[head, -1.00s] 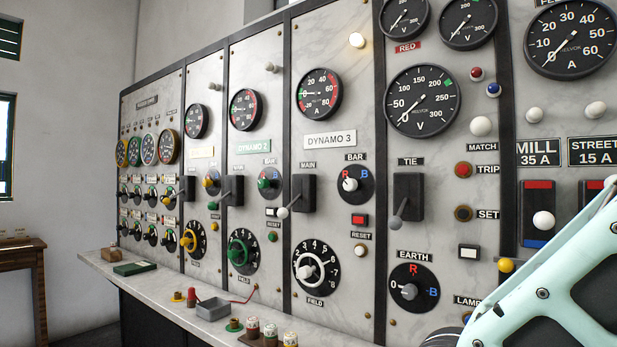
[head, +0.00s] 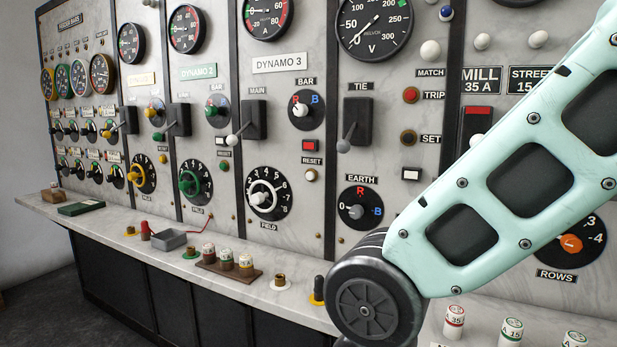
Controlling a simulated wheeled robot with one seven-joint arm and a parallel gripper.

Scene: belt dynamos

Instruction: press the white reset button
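The white reset button (head: 311,175) is a small round knob in a brass ring on the Dynamo 3 panel. It sits below the "RESET" label and a red rectangular lamp (head: 310,146), to the right of the white field dial (head: 266,194). Nothing covers it. My arm crosses the right side of the head view, with its dark joint at the lower middle right, in front of the ledge. My gripper is not in the picture, so its state and its distance from the button are hidden.
A marble ledge (head: 110,224) runs below the panels. On it are a grey tray (head: 169,240), a rack of fuses (head: 226,262), a green book (head: 81,208) and brass posts. Lever switches, such as the Dynamo 3 main switch (head: 254,119), stick out from the panels.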

